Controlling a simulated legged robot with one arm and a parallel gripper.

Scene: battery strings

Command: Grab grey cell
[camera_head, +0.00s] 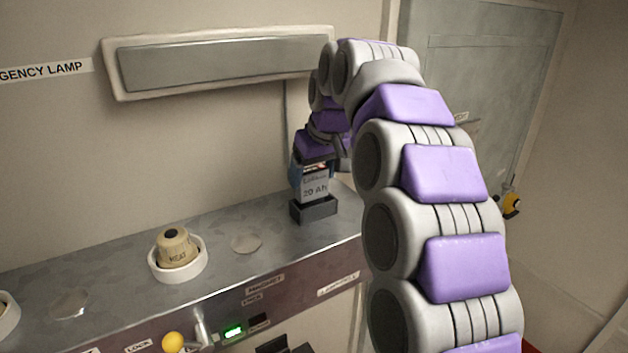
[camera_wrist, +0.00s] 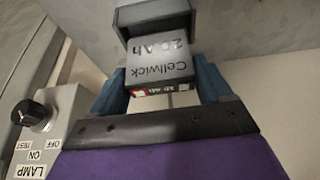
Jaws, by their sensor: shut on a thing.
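The grey cell (camera_head: 315,188), a block marked "20 Ah", stands upright at the right end of the metal counter in the head view. Its lower end is in or at a dark open holder (camera_head: 314,209). In the wrist view the cell (camera_wrist: 160,62) reads "Cellwick 20 Ah", with a red and white label on its end, and the holder (camera_wrist: 152,14) is at its far end. My gripper (camera_wrist: 160,92) is shut on the cell, one blue finger on each side. In the head view the gripper is partly hidden behind the cell and my arm.
A yellow knob (camera_head: 173,342) and a lit green indicator (camera_head: 233,331) are on the front panel. A lamp switch box (camera_wrist: 45,115) is left of my gripper.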

